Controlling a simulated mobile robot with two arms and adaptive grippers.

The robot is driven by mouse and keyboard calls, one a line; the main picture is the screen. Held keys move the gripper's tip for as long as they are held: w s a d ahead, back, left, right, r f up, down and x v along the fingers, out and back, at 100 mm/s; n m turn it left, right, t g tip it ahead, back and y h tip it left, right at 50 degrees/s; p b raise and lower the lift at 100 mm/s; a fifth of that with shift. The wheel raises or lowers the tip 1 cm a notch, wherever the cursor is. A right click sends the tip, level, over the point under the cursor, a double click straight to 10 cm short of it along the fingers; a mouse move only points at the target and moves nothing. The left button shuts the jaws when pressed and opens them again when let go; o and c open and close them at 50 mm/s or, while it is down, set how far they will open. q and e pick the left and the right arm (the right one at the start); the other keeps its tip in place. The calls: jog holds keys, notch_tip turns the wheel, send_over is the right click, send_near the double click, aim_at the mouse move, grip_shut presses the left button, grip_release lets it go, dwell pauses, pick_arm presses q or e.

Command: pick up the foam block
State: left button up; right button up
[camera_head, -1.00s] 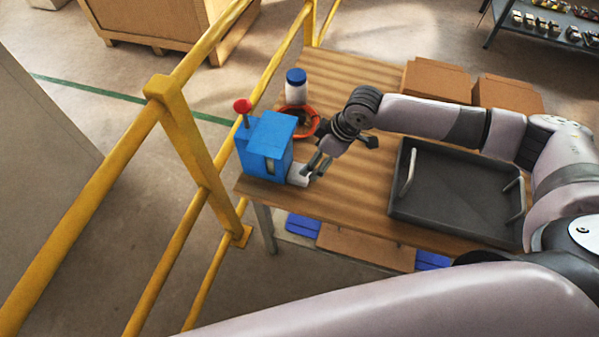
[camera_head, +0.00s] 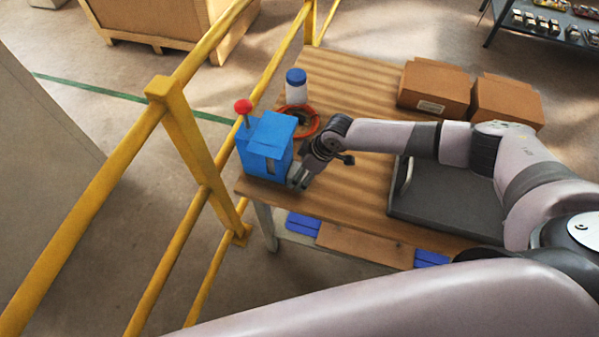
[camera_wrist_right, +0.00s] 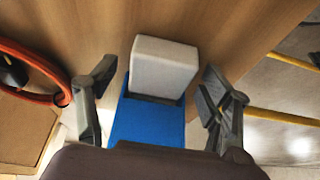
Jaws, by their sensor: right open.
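The foam block (camera_wrist_right: 163,66) is a pale whitish block in the right wrist view. It sits at the end of the blue machine (camera_wrist_right: 148,122), which also stands at the table's left front corner in the head view (camera_head: 266,143). My right gripper (camera_wrist_right: 157,82) is open, with one finger on each side of the block and a visible gap to both. In the head view my right gripper (camera_head: 298,179) is low beside the machine's right face and largely hides the block. My left gripper is not in view.
A dark tray (camera_head: 450,195) and cardboard boxes (camera_head: 435,84) are to the right. A yellow railing (camera_head: 185,150) runs along the left.

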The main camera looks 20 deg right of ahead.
jog(key=shift+c, duration=0.5)
jog(key=c, duration=0.7)
jog(key=shift+c, duration=0.2)
jog(key=shift+r, duration=0.15)
